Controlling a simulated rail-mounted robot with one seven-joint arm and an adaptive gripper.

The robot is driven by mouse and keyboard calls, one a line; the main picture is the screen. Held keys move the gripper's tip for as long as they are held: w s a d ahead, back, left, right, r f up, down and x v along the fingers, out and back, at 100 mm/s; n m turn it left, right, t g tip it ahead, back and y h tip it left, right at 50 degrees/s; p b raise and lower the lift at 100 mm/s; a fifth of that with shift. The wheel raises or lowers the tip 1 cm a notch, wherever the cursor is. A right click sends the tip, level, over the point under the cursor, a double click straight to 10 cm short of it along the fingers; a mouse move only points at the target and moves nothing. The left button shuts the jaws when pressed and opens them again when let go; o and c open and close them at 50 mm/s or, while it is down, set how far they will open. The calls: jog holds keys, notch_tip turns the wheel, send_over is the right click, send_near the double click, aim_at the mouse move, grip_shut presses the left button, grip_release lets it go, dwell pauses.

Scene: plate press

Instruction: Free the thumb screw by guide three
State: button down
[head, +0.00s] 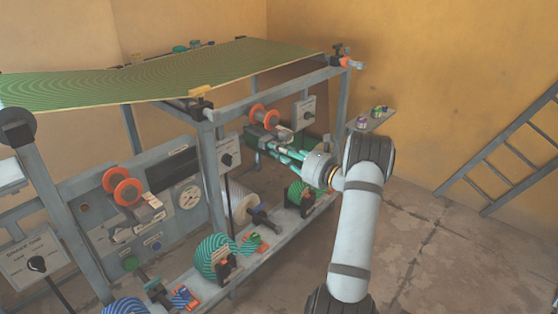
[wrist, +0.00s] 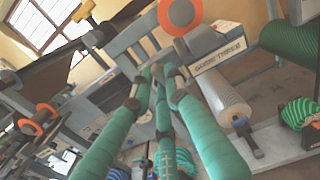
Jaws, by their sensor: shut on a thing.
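My gripper (head: 262,142) reaches left from the arm into the frame of the press, with its long green fingers drawn together. In the wrist view the fingertips (wrist: 164,78) meet just left of a guide's label block (wrist: 218,46), whose lettering is slanted and seems to read guide three. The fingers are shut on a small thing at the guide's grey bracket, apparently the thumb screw. The fingertips hide most of it. The guide's orange-flanged roller (head: 264,115) sits just above the fingers, and its orange flange (wrist: 180,15) shows at the top of the wrist view.
Another orange-flanged guide (head: 122,188) is on the left panel. The green patterned web (head: 180,72) slopes overhead. Striped rolls (head: 215,254) stand on the low shelf beneath. A frame post (head: 210,175) stands left of my fingers. A small side shelf (head: 372,122) holds several small items.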

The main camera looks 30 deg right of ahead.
jog(key=n+b, duration=0.3)
jog(key=b, duration=0.1)
jog(key=n+b, duration=0.2)
jog(key=b, duration=0.2)
jog(key=n+b, duration=0.3)
jog(key=b, duration=0.1)
jog(key=shift+f+n, duration=0.3)
jog(key=shift+r+b, duration=0.15)
jog(key=shift+b, duration=0.25)
jog(key=c, duration=1.7)
grip_release()
jog(key=shift+d, duration=0.15)
jog(key=v, duration=1.2)
